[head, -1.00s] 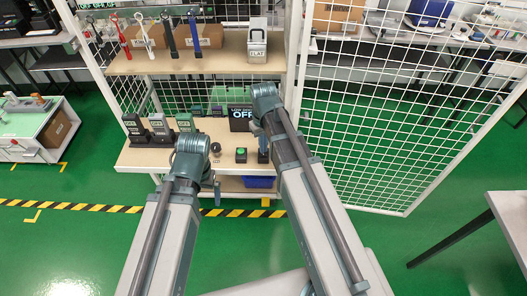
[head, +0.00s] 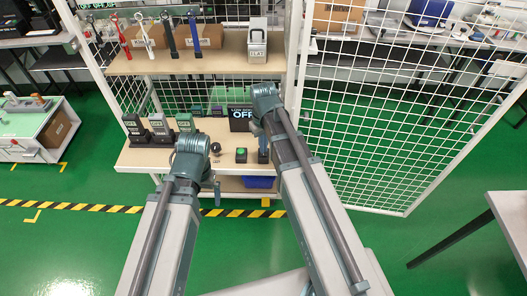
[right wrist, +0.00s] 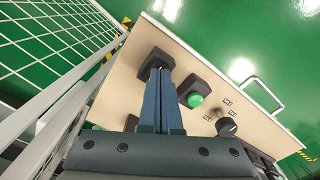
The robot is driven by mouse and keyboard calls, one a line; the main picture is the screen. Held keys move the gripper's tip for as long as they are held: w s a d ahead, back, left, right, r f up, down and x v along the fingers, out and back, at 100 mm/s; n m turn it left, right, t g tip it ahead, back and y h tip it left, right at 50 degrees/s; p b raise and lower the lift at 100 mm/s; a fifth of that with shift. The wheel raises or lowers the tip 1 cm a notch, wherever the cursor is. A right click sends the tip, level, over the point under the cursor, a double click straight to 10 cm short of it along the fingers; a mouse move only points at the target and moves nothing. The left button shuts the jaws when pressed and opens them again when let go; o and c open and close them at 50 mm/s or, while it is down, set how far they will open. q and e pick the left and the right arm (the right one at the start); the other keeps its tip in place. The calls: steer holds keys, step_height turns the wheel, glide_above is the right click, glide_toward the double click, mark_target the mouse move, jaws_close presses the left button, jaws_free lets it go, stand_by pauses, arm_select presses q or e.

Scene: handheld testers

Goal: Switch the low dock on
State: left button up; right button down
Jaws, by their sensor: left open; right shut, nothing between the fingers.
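A dark sign reading OFF (head: 240,113) stands at the back of the lower shelf (head: 140,157); its upper line is small, seemingly LOW DOCK. A green button (head: 241,152) on a black base sits in front of it; it also shows in the right wrist view (right wrist: 194,100). A black knob (right wrist: 227,127) is beside it. My right gripper (right wrist: 158,72) is shut and empty, its fingertips over a dark square control (right wrist: 144,75) on the other side of the button. The fingers hide most of that control; contact cannot be told. My left gripper (head: 217,190) is open at the shelf's front edge.
Several handheld testers (head: 160,130) stand at the shelf's left. A white mesh panel (head: 370,130) closes the right side. A blue bin (head: 259,182) sits below.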

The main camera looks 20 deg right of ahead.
mark_target(263, 155)
steer(key=shift+f+b, duration=0.9)
stand_by(0.7)
steer(key=shift+r, duration=0.15)
step_height(263, 155, up, 7)
steer(key=p, duration=0.7)
steer(key=s+a+r+n+h+p, duration=0.1)
steer(key=s+a+r+p, duration=0.3)
steer(key=s+a, duration=0.6)
steer(key=s, duration=0.4)
steer(key=shift+s+a, duration=0.2)
steer(key=shift+a, duration=0.05)
